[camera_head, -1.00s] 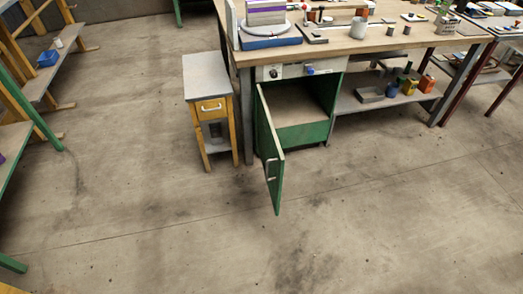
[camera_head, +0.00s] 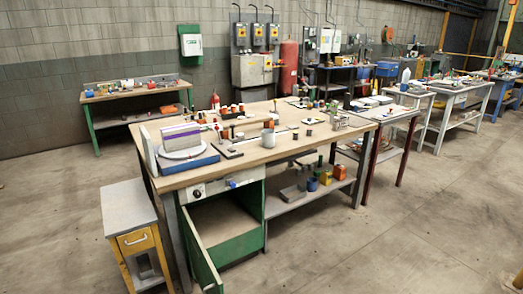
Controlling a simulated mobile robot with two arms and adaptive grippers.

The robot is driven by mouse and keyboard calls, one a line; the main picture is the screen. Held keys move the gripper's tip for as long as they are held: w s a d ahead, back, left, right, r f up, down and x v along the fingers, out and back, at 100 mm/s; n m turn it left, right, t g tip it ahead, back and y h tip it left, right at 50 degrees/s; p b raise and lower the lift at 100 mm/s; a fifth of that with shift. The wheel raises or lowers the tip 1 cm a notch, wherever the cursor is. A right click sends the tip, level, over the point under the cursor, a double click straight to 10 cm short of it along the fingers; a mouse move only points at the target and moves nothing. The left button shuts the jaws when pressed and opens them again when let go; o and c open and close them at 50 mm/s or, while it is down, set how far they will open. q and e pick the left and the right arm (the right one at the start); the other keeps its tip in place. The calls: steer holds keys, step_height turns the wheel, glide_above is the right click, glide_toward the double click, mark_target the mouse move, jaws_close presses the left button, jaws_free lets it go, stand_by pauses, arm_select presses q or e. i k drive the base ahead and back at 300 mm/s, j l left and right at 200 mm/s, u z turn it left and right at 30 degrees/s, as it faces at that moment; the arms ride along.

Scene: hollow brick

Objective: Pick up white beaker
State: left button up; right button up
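A pale grey-white cup-shaped vessel (camera_head: 268,138), which may be the white beaker, stands upright on the wooden top of the large workbench (camera_head: 215,166), near its front edge. It is small in the picture, so I cannot be sure that it is a beaker. Neither of my grippers is in view.
A green cabinet door (camera_head: 203,262) hangs open below the bench's front. A small yellow-legged stand (camera_head: 130,208) is beside the bench at the left. A blue-based device (camera_head: 186,158) sits on the bench's left end. The floor at right front (camera_head: 400,245) is clear.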

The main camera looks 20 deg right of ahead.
mark_target(267, 135)
steer(key=i+l+z, duration=0.2)
steer(key=z, duration=0.2)
steer(key=i+l+z, duration=0.1)
steer(key=i+z, duration=0.15)
steer(key=z, duration=0.15)
